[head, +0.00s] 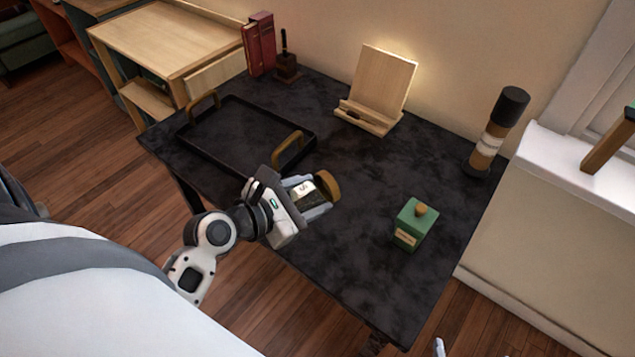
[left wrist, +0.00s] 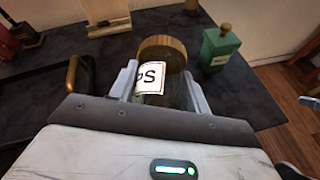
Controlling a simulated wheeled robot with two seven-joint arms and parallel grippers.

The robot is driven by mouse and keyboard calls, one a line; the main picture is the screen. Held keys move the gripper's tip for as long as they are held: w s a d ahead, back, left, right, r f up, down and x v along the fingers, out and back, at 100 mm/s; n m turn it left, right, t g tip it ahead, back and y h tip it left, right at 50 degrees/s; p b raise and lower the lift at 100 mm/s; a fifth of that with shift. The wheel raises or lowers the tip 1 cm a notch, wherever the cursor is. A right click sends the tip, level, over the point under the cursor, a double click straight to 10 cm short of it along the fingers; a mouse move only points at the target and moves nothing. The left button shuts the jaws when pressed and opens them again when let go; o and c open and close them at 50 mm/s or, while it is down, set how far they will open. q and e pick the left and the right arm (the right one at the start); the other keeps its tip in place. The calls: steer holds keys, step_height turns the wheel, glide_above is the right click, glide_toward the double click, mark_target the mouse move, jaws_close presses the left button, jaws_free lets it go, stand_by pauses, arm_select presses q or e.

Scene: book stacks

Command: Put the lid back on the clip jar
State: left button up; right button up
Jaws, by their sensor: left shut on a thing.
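The clip jar (left wrist: 150,78), with a white label ending in "PS", is between the fingers of my left gripper (head: 312,192). The gripper is shut on it, over the front part of the dark table. A round brown wooden lid (head: 328,185) is at the jar's far end; it also shows in the left wrist view (left wrist: 162,45). I cannot tell whether it is fully seated. The fingers hide much of the jar. A small pale piece at the bottom edge of the head view looks like a tip of my right gripper (head: 438,347); its jaws cannot be made out.
A green canister (head: 412,228) with a wooden knob stands right of the jar. A black tray (head: 240,137) with wooden handles lies left. A wooden stand (head: 380,88), red books (head: 259,43) and a dark-topped cylinder (head: 494,135) stand along the back. The table's middle is clear.

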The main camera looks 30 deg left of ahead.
mark_target(322, 185)
arm_select(q)
steer(key=shift+s+r, duration=0.2)
steer(key=shift+s, duration=0.15)
steer(key=o, duration=0.5)
steer(key=c, duration=0.7)
steer(key=shift+c, duration=0.2)
steer(key=w+r+m+h, duration=0.1)
steer(key=r, duration=0.1)
steer(key=w+d+r+m+g+h, duration=0.1)
steer(key=r, duration=0.1)
steer(key=r+m+h, duration=0.1)
steer(key=r, duration=0.1)
steer(key=shift+w+d+g+h, duration=0.3)
steer(key=shift+w, duration=0.1)
step_height(322, 185, up, 7)
steer(key=d+m+g+h, duration=0.1)
steer(key=m+g+h, duration=0.2)
steer(key=m, duration=0.1)
steer(key=shift+s+d+g, duration=0.15)
steer(key=shift+s+g, duration=0.15)
